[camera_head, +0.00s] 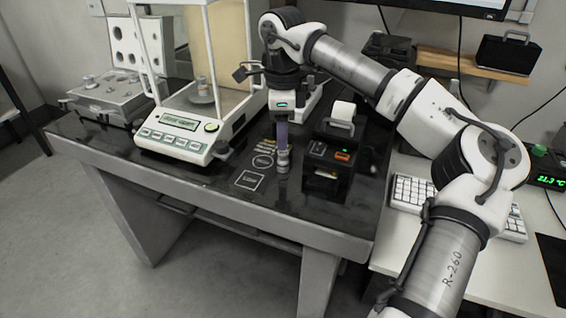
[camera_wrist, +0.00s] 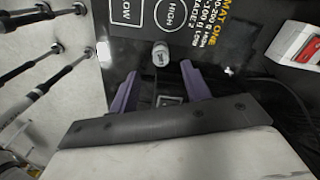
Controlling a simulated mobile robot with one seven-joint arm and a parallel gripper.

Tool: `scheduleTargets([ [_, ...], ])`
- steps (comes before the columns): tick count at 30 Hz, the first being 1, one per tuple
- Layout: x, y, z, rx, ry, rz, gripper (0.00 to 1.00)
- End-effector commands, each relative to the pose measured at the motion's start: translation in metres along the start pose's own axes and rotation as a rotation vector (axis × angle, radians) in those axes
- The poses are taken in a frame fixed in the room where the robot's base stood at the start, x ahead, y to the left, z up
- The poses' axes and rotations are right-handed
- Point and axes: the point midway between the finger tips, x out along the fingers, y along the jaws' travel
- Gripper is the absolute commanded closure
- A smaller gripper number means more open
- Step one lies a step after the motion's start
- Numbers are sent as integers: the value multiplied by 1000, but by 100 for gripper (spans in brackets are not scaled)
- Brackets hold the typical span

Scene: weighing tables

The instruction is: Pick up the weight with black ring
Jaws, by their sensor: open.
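A small metal weight (camera_head: 283,161) stands upright on the black table, directly below my gripper (camera_head: 282,144). In the wrist view a pale, round-topped weight (camera_wrist: 161,54) sits just beyond the purple fingertips of my gripper (camera_wrist: 160,75), roughly centred between them. The fingers are apart and empty, and point down toward the weight. I cannot make out a black ring on this weight. Another small weight (camera_head: 203,87) stands inside the glass-sided balance (camera_head: 181,124) at left.
A small black device (camera_head: 331,152) stands close to the right of the weight. Printed mat markings (camera_head: 250,180) lie to the left. A metal case (camera_head: 105,98) with small weights is at far left. The table's front strip is clear.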

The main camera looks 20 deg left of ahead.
Motion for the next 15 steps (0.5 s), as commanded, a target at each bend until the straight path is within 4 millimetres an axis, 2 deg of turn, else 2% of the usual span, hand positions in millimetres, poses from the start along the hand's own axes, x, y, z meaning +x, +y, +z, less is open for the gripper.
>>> scheduleTargets([
  [5,10,0,0,-1,-1,2,52],
  [12,45,-1,-2,-1,-2,3,52],
  [15,54,-1,-1,-1,-2,1,52],
])
